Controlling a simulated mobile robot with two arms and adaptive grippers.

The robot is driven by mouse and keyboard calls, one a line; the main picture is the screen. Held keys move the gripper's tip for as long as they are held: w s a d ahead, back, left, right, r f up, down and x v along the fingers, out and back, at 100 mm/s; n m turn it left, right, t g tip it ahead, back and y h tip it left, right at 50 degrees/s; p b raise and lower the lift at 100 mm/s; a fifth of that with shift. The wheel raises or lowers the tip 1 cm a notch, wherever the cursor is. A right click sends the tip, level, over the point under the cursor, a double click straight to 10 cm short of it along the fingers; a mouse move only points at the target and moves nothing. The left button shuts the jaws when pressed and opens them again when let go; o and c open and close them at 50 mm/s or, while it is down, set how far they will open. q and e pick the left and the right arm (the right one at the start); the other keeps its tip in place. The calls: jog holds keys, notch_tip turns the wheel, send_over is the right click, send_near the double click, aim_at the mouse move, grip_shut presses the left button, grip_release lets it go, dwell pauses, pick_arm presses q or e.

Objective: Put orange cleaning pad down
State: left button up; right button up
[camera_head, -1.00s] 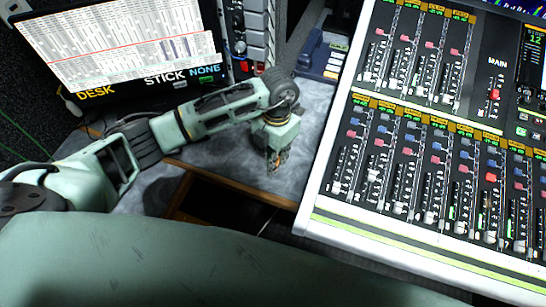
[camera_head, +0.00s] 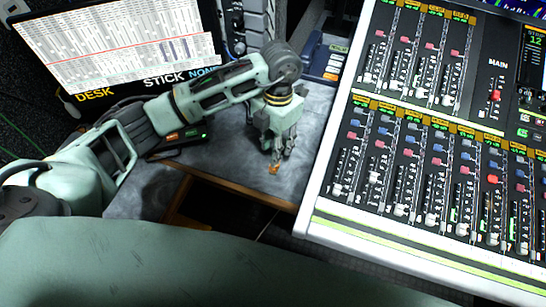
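The orange cleaning pad (camera_head: 273,169) shows as a small orange patch low over the grey desk top, close to the desk's front edge. It appears to lie on the desk; whether a fingertip still touches it is too small to tell. My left gripper (camera_head: 279,154) points down right above the pad. Its fingers look spread, with the pad at or just below their tips. My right gripper is not in view.
The mixing console (camera_head: 320,222) with its raised white edge stands close on the right. A screen (camera_head: 120,45) and a small dark box (camera_head: 180,140) are at the left. A blue device (camera_head: 325,62) stands behind. The grey desk (camera_head: 225,155) is bare left of the gripper.

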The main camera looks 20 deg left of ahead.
pick_arm(q)
notch_tip(320, 180, up, 6)
jog(key=shift+w+b, duration=0.3)
jog(key=shift+w, duration=0.15)
